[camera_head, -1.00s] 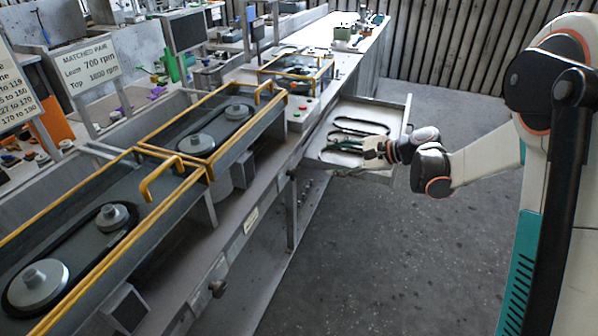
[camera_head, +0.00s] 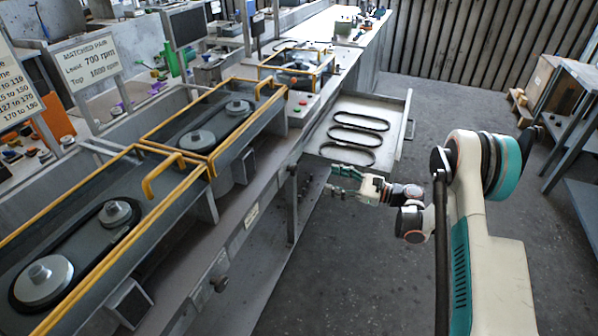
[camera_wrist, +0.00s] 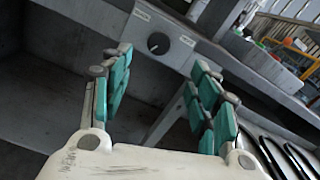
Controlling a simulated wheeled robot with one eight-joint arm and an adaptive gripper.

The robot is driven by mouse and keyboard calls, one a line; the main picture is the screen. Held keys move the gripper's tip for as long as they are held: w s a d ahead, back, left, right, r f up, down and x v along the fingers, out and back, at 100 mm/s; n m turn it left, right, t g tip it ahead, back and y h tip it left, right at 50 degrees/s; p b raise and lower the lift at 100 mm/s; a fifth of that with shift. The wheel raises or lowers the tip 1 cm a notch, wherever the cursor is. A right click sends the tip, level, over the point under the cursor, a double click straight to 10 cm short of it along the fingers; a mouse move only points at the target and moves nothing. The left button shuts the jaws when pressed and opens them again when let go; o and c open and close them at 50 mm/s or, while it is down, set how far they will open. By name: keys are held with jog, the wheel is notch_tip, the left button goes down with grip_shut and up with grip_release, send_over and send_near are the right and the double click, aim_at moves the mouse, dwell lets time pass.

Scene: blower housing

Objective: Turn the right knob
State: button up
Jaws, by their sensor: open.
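A dark round knob (camera_wrist: 158,43) with a pale pointer mark sits on a grey panel at the top centre of the wrist view. In the head view a small dark knob (camera_head: 292,170) shows on the bench front beside the drawer. Another knob (camera_head: 220,284) sits further left and nearer on the same bench front. My gripper (camera_head: 335,181) is in front of the bench, just on the near side of the open drawer. In the wrist view its teal-padded fingers (camera_wrist: 160,82) are spread and empty, with the knob beyond the gap between them, not touched.
An open drawer (camera_head: 399,133) with several black belts sticks out close beside my gripper. Belts also show at lower right in the wrist view (camera_wrist: 272,155). Yellow-railed pulley guards (camera_head: 150,190) line the bench top. The floor (camera_head: 330,270) in front is clear.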

aim_at(296, 170)
jog(key=b+x, duration=0.3)
jog(key=x, duration=1)
jog(key=shift+b, duration=0.3)
jog(key=shift+c, duration=0.2)
jog(key=c, duration=1)
